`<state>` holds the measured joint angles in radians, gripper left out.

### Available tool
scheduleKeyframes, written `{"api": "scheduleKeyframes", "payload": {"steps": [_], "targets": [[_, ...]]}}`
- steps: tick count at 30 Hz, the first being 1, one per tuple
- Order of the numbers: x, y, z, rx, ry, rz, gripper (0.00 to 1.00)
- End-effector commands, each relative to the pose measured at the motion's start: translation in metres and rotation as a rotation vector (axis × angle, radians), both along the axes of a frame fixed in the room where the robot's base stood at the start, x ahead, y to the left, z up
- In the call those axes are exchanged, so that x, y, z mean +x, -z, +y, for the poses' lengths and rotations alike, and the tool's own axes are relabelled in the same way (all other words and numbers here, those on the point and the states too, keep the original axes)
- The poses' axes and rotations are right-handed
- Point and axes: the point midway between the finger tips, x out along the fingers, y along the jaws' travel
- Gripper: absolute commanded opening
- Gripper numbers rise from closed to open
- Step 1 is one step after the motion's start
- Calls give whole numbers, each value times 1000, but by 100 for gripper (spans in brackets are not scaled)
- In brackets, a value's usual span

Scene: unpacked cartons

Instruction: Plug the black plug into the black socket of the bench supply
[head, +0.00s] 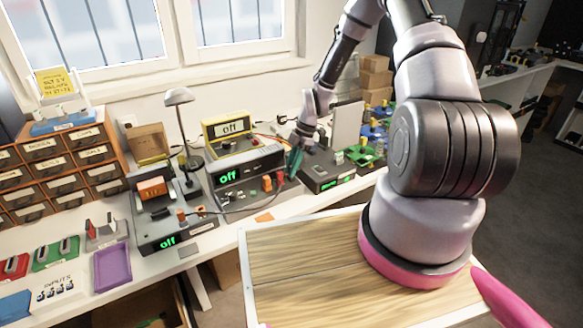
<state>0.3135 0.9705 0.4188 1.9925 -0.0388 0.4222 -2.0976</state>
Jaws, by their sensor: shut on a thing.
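The bench supply (245,165) is a dark box with a green "off" display, on the white bench left of my gripper. Small orange-red and dark fittings show on its front right, but the black socket is too small to make out. My gripper (294,162) points down at the supply's right end, with teal fingers close to its front corner. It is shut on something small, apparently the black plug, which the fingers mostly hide. A thin dark cable (235,211) curves along the bench front toward the gripper. Contact between plug and socket cannot be told.
Left of the supply stands another device (170,225) reading "off"; a yellow meter (229,132) sits behind. A dark box (328,172) and green boards (362,154) lie right of the gripper. A lamp (180,98) and drawer cabinet (60,165) stand farther left.

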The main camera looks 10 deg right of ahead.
Motion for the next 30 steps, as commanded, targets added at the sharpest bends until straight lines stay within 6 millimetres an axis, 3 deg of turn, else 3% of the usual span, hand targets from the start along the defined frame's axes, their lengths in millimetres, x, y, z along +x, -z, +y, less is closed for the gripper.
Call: {"api": "scheduleKeyframes", "payload": {"steps": [28, 29, 30], "targets": [[0, 6, 0, 0, 0, -1, 0], [0, 6, 0, 0, 0, 0, 29], [0, 6, 0, 0, 0, 0, 44]]}}
